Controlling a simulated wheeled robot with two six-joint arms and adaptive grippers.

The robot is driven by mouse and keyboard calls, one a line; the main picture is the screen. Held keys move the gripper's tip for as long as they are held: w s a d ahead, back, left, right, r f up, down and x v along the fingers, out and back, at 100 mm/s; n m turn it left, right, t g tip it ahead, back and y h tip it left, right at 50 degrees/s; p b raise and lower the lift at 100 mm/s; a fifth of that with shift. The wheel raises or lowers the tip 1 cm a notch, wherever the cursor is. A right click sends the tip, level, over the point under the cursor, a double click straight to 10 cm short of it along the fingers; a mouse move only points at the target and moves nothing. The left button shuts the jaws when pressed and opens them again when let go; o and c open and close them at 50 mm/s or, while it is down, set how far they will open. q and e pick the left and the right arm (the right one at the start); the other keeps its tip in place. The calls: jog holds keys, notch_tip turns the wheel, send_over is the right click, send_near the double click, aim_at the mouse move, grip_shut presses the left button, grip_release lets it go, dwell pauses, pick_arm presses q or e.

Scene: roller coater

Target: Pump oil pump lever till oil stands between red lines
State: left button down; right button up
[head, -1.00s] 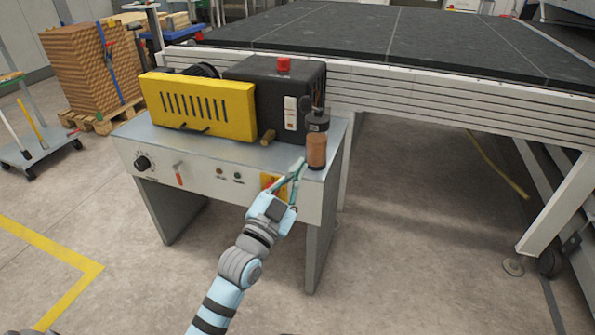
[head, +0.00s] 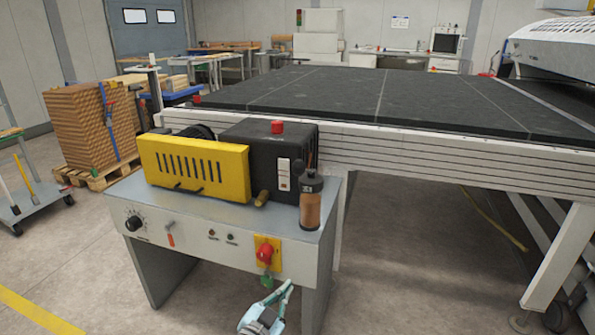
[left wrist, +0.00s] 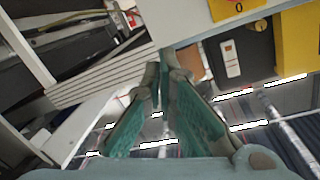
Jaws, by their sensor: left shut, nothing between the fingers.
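The oil pump (head: 310,205) is an upright amber-brown bottle with a dark cap and a thin dark lever on top. It stands at the right front corner of the grey machine table in the head view. The red lines and the oil level are too small to make out. My left gripper (head: 280,287) is at the bottom of the head view, in front of the table and below the pump, apart from it. In the left wrist view its teal fingers (left wrist: 163,65) come together at the tips, shut and empty. My right gripper is not in view.
A red knob on a yellow plate (head: 266,253) sits on the table's front panel, just above my left gripper. A yellow slotted cover (head: 194,168) and a black box (head: 268,150) stand left of the pump. A long black-topped conveyor (head: 400,100) lies behind.

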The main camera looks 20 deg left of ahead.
pick_arm(q)
jog(key=s+a+f+n+g, duration=0.1)
jog(key=s+f+g, duration=0.1)
jog(key=s+f, duration=0.5)
jog(key=s+a+f+g, duration=0.1)
jog(key=s+f+g, duration=0.2)
jog(key=f, duration=0.7)
jog(key=s+a+f+n+g, duration=0.1)
jog(key=s+f+g, duration=0.1)
jog(key=s+f, duration=0.5)
jog(key=s+f+g, duration=0.2)
jog(key=s+f, duration=0.3)
jog(key=s, duration=0.4)
jog(key=s+a+f+n+g+y, duration=0.1)
jog(key=s+f+g, duration=0.2)
jog(key=s+f, duration=0.3)
jog(key=s+f+n+g, duration=0.1)
jog(key=s+f+g, duration=0.2)
jog(key=s, duration=1)
notch_tip(320, 180, down, 3)
jog(key=shift+a+r+y, duration=0.15)
jog(key=shift+a+y, duration=0.15)
jog(key=shift+a, duration=0.1)
